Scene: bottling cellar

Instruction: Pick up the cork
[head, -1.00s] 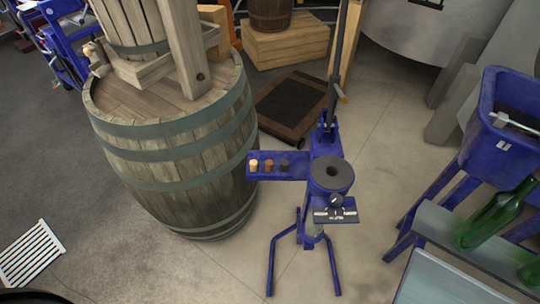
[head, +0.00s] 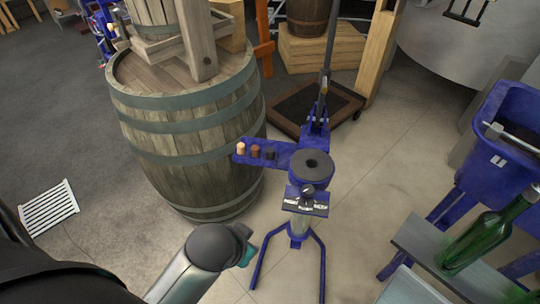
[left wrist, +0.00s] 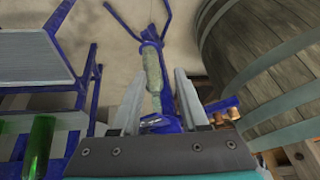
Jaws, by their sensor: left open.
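A light tan cork (head: 241,148) stands upright at the left end of the blue side shelf (head: 281,147) of the floor corker. A brown stopper (head: 255,152) and a black stopper (head: 271,155) stand in a row to its right. In the left wrist view, small tan pieces (left wrist: 233,113) show by the shelf, right of the fingers. My left gripper (left wrist: 160,72) is open, with nothing between its two fingers. In the head view, my left arm reaches in low, below and in front of the shelf; its fingers are hidden there. My right gripper is not in view.
A large wooden barrel (head: 190,135) stands close to the left of the shelf. The blue corker (head: 311,170) has a tall lever and splayed legs. A green bottle (head: 487,233) stands on a bench at right. Floor between corker and bench is clear.

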